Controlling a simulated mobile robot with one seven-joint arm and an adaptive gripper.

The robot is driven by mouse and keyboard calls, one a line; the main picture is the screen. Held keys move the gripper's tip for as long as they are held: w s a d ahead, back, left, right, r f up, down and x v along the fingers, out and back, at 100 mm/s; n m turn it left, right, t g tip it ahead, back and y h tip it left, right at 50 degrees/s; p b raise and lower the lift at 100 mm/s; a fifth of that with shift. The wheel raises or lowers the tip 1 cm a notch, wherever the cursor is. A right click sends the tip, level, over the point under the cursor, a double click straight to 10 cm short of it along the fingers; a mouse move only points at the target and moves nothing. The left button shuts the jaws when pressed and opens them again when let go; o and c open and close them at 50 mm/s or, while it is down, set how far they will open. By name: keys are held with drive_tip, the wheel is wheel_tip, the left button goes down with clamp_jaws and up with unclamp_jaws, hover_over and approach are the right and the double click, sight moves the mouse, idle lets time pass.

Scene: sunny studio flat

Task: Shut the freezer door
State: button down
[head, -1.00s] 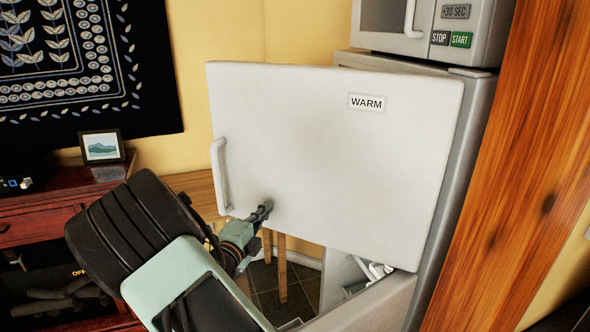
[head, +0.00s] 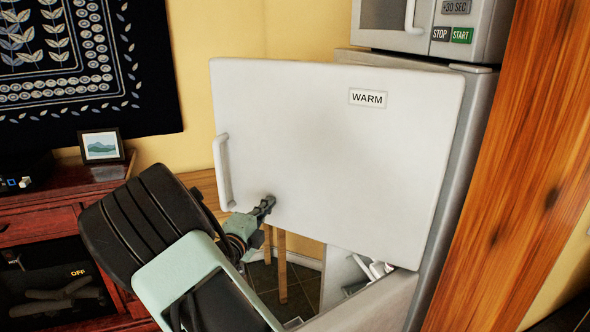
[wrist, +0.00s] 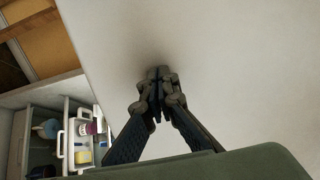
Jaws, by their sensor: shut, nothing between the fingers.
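The white freezer door (head: 330,150), marked WARM, stands ajar on the upper part of the fridge (head: 470,130). Its handle (head: 223,172) is on the door's left edge. My gripper (head: 267,203) is shut and empty, with its tips at the outer face of the door, low and right of the handle. In the wrist view, my gripper (wrist: 157,78) points at the pale door face (wrist: 230,60), and its tips seem to touch it. The freezer's inside is hidden behind the door in the head view.
The lower fridge door (head: 375,300) also stands open, with shelves and items (wrist: 85,140) showing in the wrist view. A microwave (head: 430,25) sits on top of the fridge. A wooden post (head: 525,170) is at the right, and a red cabinet (head: 60,230) at the left.

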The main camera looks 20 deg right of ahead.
drive_tip(key=shift+b+x, duration=1.4)
drive_tip(key=shift+x, duration=0.45)
drive_tip(key=shift+d, duration=0.2)
drive_tip(key=shift+w, duration=0.1)
drive_tip(key=b+x, duration=0.2)
drive_tip(key=x, duration=0.1)
drive_tip(key=shift+d+f+b, duration=0.2)
drive_tip(key=shift+b, duration=0.15)
drive_tip(key=shift+w+d+r, duration=0.2)
drive_tip(key=shift+d, duration=0.15)
